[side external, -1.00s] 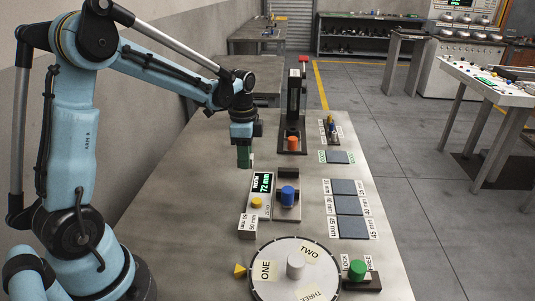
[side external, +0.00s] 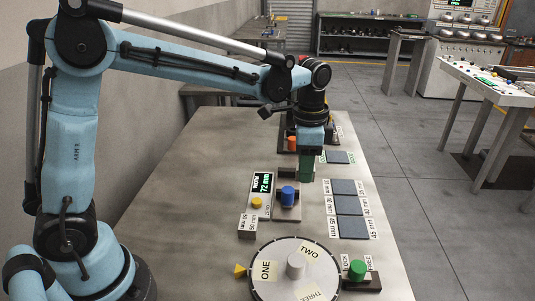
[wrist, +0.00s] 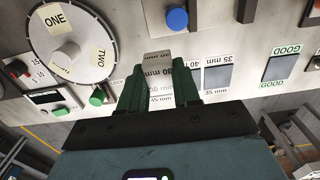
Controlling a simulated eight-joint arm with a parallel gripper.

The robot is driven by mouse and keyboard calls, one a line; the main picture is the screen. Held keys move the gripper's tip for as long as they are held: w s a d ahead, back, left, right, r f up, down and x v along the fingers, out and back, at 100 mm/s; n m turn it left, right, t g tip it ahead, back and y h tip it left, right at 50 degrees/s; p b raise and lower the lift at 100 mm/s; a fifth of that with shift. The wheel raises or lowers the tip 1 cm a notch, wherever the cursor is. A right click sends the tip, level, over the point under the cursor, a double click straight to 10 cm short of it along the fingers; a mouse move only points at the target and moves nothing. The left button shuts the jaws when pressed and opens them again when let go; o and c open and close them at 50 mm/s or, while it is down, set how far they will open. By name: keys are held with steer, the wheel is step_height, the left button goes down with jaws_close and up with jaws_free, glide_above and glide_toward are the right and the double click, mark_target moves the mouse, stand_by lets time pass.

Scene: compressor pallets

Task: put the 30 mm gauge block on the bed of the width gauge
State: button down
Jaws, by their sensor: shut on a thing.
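My gripper (side external: 307,178) has green fingers, shown close in the wrist view (wrist: 158,88). It is shut on a grey gauge block (wrist: 157,60) whose label appears to read 30 mm. In the side view the fingers hide the block. The width gauge has a display (side external: 262,183) reading 72 mm, a yellow button and a blue knob (side external: 288,196). Its dark bed (side external: 288,214) shows around the knob, with a dark block (side external: 286,173) behind. My gripper is to the right of the gauge, near that block; its height above the table is unclear.
A 50 mm block (side external: 247,228) stands left of the gauge. Several dark labelled pads (side external: 349,205) lie to the right. A round dial (side external: 275,277) with a grey knob is in front. An orange-topped fixture is behind my gripper. The table's left part is clear.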

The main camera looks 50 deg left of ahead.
steer(key=w+a+f, duration=0.1)
steer(key=a+f, duration=0.1)
steer(key=a, duration=0.1)
steer(key=w+a+f, duration=0.2)
steer(key=a, duration=0.1)
steer(key=w+a+f, duration=0.2)
steer(key=a, duration=0.1)
steer(key=shift+a+f, duration=0.35)
steer(key=shift+a, duration=0.05)
steer(key=shift+w+a+f, duration=0.1)
steer(key=shift+f, duration=1.95)
steer(key=shift+f, duration=0.1)
steer(key=c, duration=1.1)
jaws_free()
